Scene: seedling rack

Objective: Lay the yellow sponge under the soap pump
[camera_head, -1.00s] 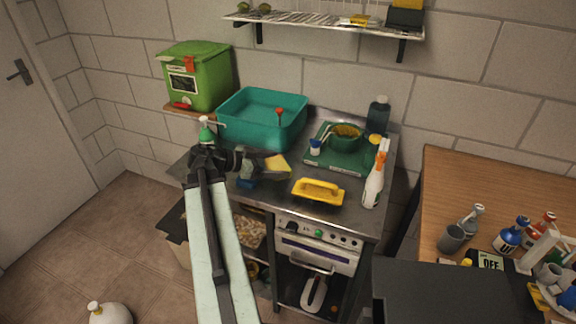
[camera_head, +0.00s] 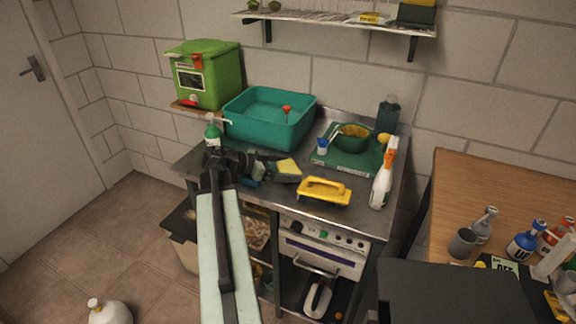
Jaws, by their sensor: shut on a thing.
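The yellow sponge (camera_head: 288,167), with a dark lower side, is at the end of my gripper (camera_head: 274,170), which is shut on it. They are above or at the left part of the steel counter (camera_head: 340,215); I cannot tell whether the sponge touches it. A green bottle with a white pump head (camera_head: 213,133), apparently the soap pump, stands at the counter's left edge, beyond my wrist. My arm hides its lower part. The sponge is to the right of this bottle, apart from it.
A teal basin (camera_head: 262,128) stands behind the sponge. A yellow-handled float (camera_head: 324,192) lies just right of it, and a white spray bottle (camera_head: 383,175) stands farther right. A blue object (camera_head: 251,182) is partly hidden by my gripper. A green tray (camera_head: 330,162) holds a bowl.

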